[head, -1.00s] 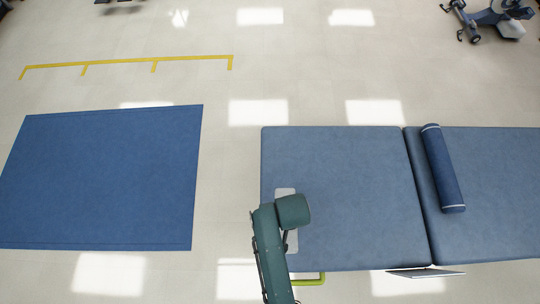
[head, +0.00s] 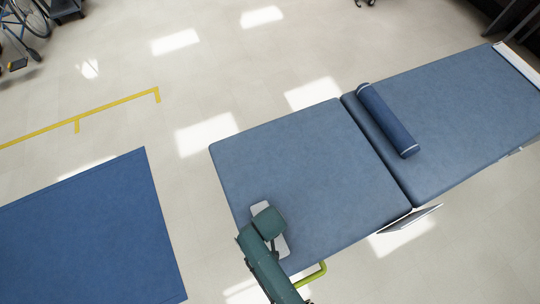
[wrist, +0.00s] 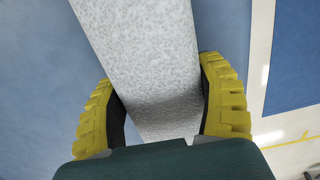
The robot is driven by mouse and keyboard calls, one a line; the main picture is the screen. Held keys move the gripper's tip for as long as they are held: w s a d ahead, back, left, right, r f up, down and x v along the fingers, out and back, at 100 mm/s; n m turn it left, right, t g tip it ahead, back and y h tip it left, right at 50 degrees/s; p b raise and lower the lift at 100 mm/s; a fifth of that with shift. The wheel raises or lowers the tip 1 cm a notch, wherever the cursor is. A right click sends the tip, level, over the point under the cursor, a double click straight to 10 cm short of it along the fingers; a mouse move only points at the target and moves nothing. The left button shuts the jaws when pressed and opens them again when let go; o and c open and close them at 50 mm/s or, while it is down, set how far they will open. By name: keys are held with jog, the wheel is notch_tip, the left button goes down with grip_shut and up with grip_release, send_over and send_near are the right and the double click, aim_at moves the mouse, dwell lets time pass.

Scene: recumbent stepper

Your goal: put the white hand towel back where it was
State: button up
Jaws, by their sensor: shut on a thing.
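The white hand towel (wrist: 150,60) is a pale, speckled, folded strip in the wrist view. It stands between the yellow fingers of my gripper (wrist: 160,80), which are shut on its two sides. In the head view the towel (head: 281,245) shows as a pale patch at the near-left part of the blue padded treatment table (head: 300,160), partly hidden under my green arm. My fingers are hidden there. I cannot tell whether the towel touches the padding or hangs just above it.
A blue bolster (head: 388,120) with white ends lies across the table's right section. A lime-green bar (head: 312,277) and a thin grey panel (head: 410,219) stick out at the near side. A blue floor mat (head: 90,235) lies left, with clear floor between.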

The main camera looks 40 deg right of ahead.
jog(key=o, duration=1.1)
jog(key=shift+o, duration=0.2)
notch_tip(320, 180, up, 12)
jog(key=p, duration=0.3)
jog(key=shift+r, duration=0.15)
jog(key=w+r+n+t, duration=0.1)
jog(key=w+r+t, duration=0.5)
jog(key=w+r, duration=0.65)
jog(key=w+r+n+t, duration=0.1)
jog(key=w+r+t, duration=0.6)
jog(key=r, duration=1.1)
jog(key=s+a+r+t, duration=0.1)
jog(key=s+r+t, duration=0.2)
jog(key=r, duration=1)
jog(key=s+a+r+n+t, duration=0.1)
jog(key=s+r+t, duration=0.2)
jog(key=r, duration=1.1)
jog(key=t, duration=0.3)
jog(key=shift+s, duration=0.15)
